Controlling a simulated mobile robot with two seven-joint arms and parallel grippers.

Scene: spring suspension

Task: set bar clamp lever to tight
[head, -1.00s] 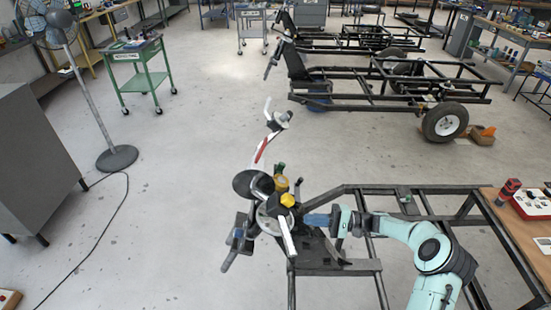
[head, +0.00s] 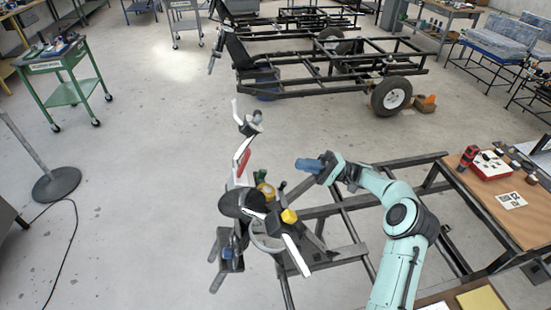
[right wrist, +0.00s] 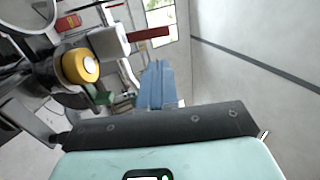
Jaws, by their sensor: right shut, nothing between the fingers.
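A dark metal frame (head: 350,205) runs under and right of the assembly. A wooden table (head: 495,215) with a red drill (head: 467,157) stands at right. Another wheeled frame (head: 320,75) is behind. Bare floor (head: 130,190) is free on the left.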

